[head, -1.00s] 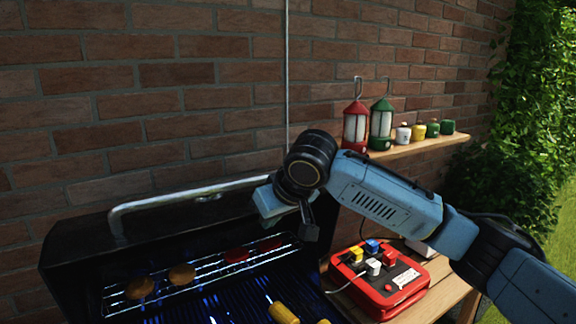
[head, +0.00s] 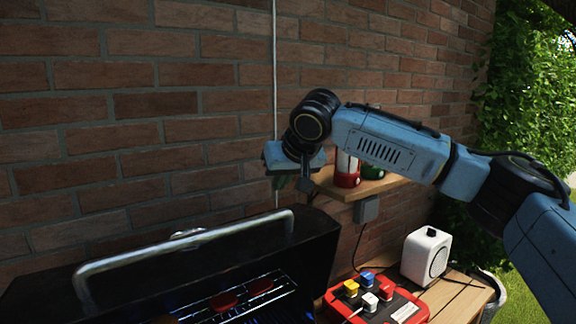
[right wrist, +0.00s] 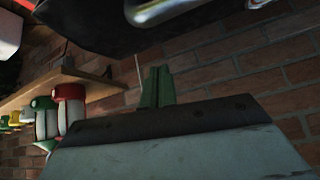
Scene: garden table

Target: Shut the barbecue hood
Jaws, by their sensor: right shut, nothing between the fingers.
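The black barbecue hood (head: 215,262) stands open at the lower left of the head view, with the lit grill (head: 240,300) showing beneath it. Its silver bar handle (head: 180,242) runs along its upper edge. My right gripper (head: 280,183) is above the right end of the handle, apart from it, against the brick wall. In the right wrist view its green fingers (right wrist: 157,88) are together and empty. The hood (right wrist: 110,22) and shiny handle (right wrist: 165,10) show at the top of that view. My left gripper is not in view.
A wall shelf (head: 365,186) with a red lantern (head: 347,172) and a green one is just right of my right gripper, partly behind my arm.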

